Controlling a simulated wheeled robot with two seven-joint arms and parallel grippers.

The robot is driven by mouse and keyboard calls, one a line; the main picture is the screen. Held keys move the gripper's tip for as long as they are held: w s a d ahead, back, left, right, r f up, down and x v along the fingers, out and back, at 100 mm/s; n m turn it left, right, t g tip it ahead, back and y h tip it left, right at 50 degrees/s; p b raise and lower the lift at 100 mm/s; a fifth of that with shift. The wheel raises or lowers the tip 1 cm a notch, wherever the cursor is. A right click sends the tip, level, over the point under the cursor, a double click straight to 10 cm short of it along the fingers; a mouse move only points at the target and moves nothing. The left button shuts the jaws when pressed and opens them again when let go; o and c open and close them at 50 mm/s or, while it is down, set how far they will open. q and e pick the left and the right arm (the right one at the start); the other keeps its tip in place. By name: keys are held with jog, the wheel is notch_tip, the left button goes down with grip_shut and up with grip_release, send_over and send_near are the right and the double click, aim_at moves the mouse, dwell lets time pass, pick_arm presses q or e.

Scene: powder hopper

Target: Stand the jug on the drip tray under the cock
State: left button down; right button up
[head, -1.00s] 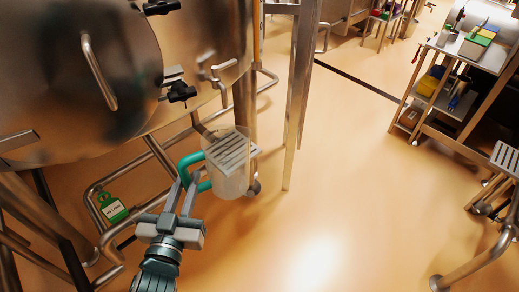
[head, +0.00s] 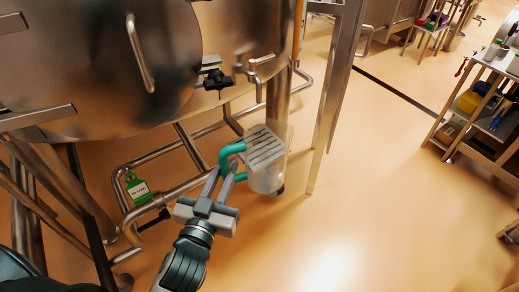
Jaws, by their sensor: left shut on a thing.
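The jug (head: 267,180) is a clear, see-through vessel with a green handle (head: 226,156) on its left side. My left gripper (head: 222,178) is shut on the handle and holds the jug roughly upright. The slatted metal drip tray (head: 264,146) shows through the jug's clear wall. From this angle I cannot tell whether the jug touches the tray or is in front of it. The cock with a black handle (head: 218,81) is on the steel vessel, above and left of the jug. My right gripper is not in view.
The steel vessel (head: 90,70) fills the upper left. Pipe rails (head: 160,160) run below it, with a green tag (head: 138,189) hanging there. A steel post (head: 333,100) stands right of the jug. A shelved cart (head: 480,110) is at the right. The floor between is clear.

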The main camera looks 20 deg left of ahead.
pick_arm(q)
jog(key=w+a+f+n+y+b, duration=0.2)
jog(key=w+f+y+b, duration=0.3)
jog(key=f+b, duration=0.9)
jog(key=w+n+b, duration=0.1)
jog(key=w, duration=0.2)
jog(key=shift+w+f+g, duration=0.15)
jog(key=shift+f+g, duration=0.15)
jog(key=shift+g, duration=0.1)
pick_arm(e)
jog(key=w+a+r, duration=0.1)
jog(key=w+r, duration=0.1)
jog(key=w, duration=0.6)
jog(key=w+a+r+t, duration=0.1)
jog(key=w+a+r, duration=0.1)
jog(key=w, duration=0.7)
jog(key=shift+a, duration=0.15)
pick_arm(q)
jog(key=shift+w, duration=0.1)
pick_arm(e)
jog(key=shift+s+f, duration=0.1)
